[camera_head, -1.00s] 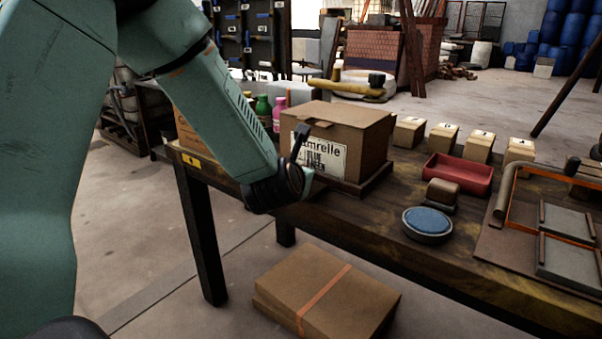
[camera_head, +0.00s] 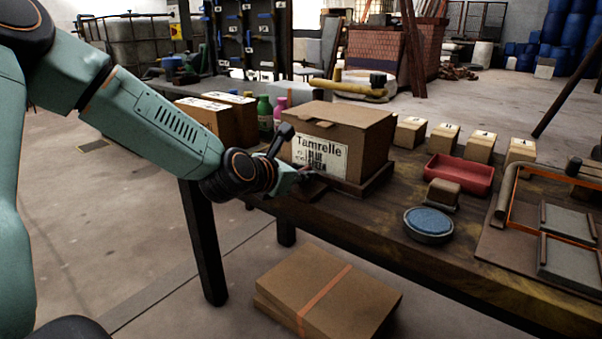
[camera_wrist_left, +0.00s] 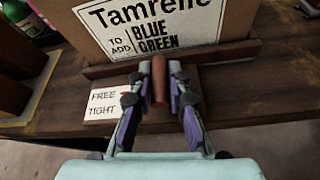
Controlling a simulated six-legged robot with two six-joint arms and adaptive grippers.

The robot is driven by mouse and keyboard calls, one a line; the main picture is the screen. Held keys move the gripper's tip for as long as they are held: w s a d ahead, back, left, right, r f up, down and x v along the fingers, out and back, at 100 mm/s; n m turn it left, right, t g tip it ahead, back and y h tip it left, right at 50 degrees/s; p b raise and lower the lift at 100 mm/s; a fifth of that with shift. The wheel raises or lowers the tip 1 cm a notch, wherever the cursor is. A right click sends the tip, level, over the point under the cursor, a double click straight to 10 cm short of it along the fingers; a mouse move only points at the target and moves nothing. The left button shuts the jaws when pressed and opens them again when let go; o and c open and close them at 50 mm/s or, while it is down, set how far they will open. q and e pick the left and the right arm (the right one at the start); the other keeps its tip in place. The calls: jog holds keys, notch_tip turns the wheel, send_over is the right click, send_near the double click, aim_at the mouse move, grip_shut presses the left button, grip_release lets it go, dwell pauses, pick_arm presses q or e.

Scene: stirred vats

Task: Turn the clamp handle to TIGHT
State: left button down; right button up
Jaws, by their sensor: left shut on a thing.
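The clamp handle (camera_wrist_left: 160,80) is a red-brown bar, seen in the left wrist view at the table's edge in front of the cardboard box. My left gripper (camera_wrist_left: 160,84) is shut on it, with one finger on each side. A white label (camera_wrist_left: 103,104) with FREE above TIGHT lies left of the handle, partly covered by a finger. In the head view my left gripper (camera_head: 314,175) is at the table edge, just in front of the box, and the handle cannot be made out there. My right gripper is not in view.
The cardboard box (camera_head: 350,120) marked Tamrelle stands on a wooden tray close behind the gripper. To the right are a blue round pad (camera_head: 428,222), a red tray (camera_head: 459,174) and small boxes. A strapped carton (camera_head: 330,290) lies below the table.

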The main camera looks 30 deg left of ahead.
pick_arm(q)
jog(key=shift+w+r, duration=0.1)
jog(key=shift+r, duration=0.05)
jog(key=c, duration=1.3)
grip_release()
notch_tip(320, 180, up, 10)
jog(key=shift+f, duration=0.1)
